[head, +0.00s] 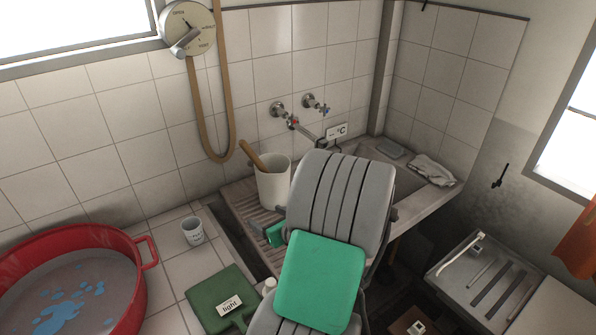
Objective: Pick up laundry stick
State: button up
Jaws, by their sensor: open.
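The laundry stick (251,155) is a brown wooden stick. It leans to the upper left out of a white bucket (273,180), and its lower part is hidden inside. The bucket stands on the ribbed side of the concrete washtub (247,201), below the taps. My grey and green arm fills the lower middle of the view, to the right of and below the bucket.
Taps (296,113) stick out of the tiled wall above the tub. A hose (202,111) hangs at the left. A red basin (147,250), a white cup (193,231) and a green item labelled "light" (213,290) are at the lower left. A cloth (434,169) lies on the tub's right rim.

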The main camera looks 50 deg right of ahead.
aim_at(245, 147)
jog(key=z, duration=1.35)
